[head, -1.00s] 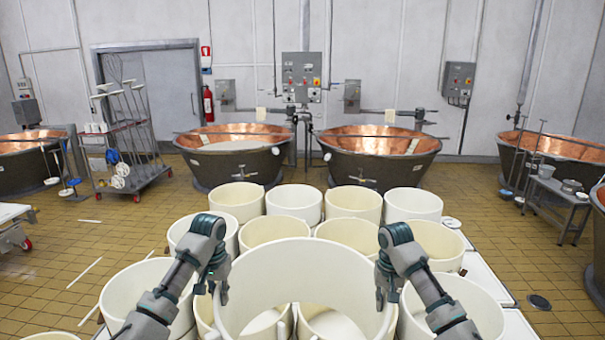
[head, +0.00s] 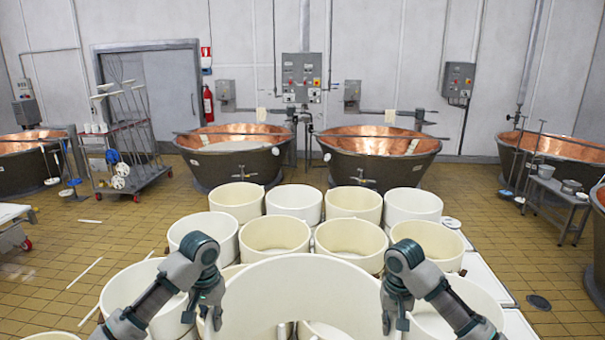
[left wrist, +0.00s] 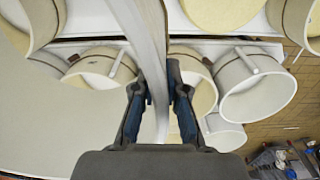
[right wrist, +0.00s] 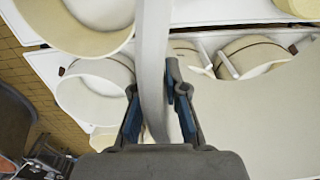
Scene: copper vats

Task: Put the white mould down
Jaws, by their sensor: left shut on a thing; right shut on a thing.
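The white mould (head: 300,285) is a large open ring at the bottom middle of the head view. My left gripper (head: 203,318) is shut on its left side and my right gripper (head: 395,318) is shut on its right side. The mould's wall runs between the fingers in the left wrist view (left wrist: 150,45) and in the right wrist view (right wrist: 154,45). It is held over other moulds on the white table. Its lower edge is hidden, so I cannot tell whether it touches anything below.
Several similar cream moulds stand close together in rows ahead, such as this one (head: 275,235), and on both sides of the held one. A strip of white table (head: 488,268) shows at the right. Copper vats (head: 378,150) stand beyond, across the tiled floor.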

